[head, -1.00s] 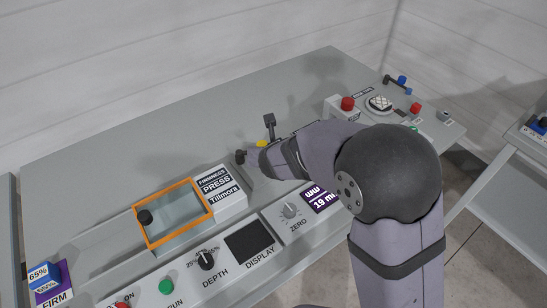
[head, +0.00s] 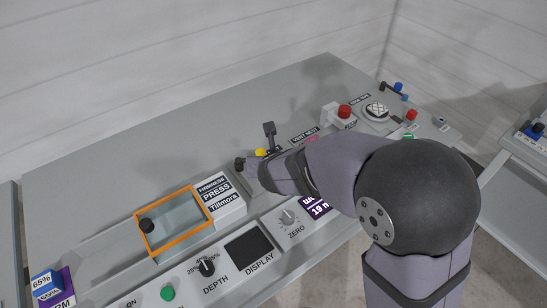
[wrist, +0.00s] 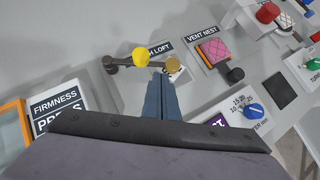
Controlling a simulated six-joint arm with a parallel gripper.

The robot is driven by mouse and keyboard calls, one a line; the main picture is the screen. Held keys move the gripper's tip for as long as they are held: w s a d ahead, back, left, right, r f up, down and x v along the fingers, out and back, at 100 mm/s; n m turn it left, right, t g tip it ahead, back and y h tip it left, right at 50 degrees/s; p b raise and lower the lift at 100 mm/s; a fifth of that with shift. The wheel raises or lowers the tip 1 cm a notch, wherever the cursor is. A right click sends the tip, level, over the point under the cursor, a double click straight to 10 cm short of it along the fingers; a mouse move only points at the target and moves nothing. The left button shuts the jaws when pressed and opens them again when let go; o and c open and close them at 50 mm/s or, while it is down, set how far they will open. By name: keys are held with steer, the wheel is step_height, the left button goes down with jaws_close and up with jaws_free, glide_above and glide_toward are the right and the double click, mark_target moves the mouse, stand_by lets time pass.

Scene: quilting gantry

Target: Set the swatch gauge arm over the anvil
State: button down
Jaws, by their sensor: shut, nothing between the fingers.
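The swatch gauge arm (wrist: 124,62) is a dark bar in the wrist view, running right from a dark round post (wrist: 109,63). A yellow ball knob (wrist: 141,56) sits along it, and the knob also shows in the head view (head: 261,152). A gold disc (wrist: 173,64), perhaps the anvil, lies just right of the knob; I cannot tell whether the bar is over it. My gripper (wrist: 161,78) is shut and empty, its blue-grey fingertips just below the knob and disc in the picture. Contact with the knob cannot be told. My own wrist hides part of the gauge in the head view.
Left of the gauge is the firmness press box (head: 220,196) with an orange-framed well (head: 172,222). The vent nest (wrist: 216,50) with a pink swatch and a dark knob (wrist: 235,75) lie to the right. A red button (head: 344,111) stands farther right.

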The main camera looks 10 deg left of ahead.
steer(key=p+v, duration=0.1)
steer(key=v, duration=0.3)
steer(key=shift+s+d+r+p, duration=0.15)
steer(key=shift+s+r+p, duration=0.1)
steer(key=shift+r+p, duration=0.1)
